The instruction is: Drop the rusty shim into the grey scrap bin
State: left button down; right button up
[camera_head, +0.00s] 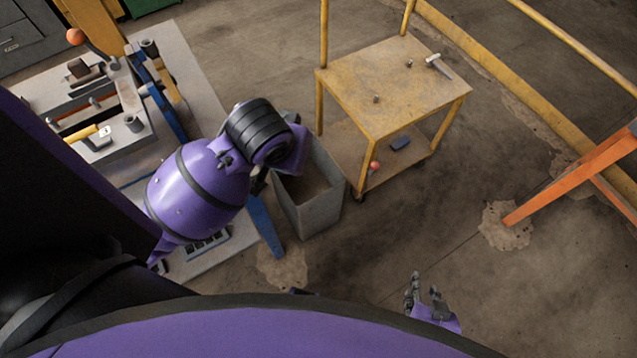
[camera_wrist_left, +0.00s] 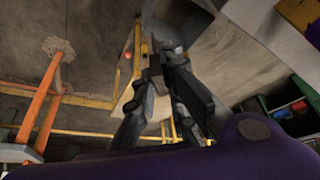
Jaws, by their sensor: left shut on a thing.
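The grey scrap bin (camera_head: 316,213) stands on the floor between the workbench and the yellow cart, its open top facing up. My left arm reaches over its left rim in the head view, and the wrist hides that gripper's fingers there. In the left wrist view my left gripper (camera_wrist_left: 158,80) is shut on a small dark brown piece (camera_wrist_left: 153,74), which looks like the rusty shim. The piece is mostly covered by the fingers. Its exact height over the bin cannot be told. My right gripper (camera_head: 424,286) is low at the bottom of the head view, fingers apart and empty.
A workbench (camera_head: 205,95) with a vise-like fixture and tools stands left of the bin. A yellow cart (camera_head: 390,85) with a hammer (camera_head: 438,66) and small parts on top stands close on the right. An orange beam (camera_head: 570,180) is at far right. Floor in front is clear.

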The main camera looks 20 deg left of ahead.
aim_at(307, 192)
jog(key=i+l, duration=0.7)
jog(key=i+l+u, duration=0.3)
jog(key=l, duration=0.25)
jog(key=i+l+u, duration=0.1)
jog(key=l, duration=0.2)
jog(key=u, duration=0.8)
jog(key=i+l, duration=0.05)
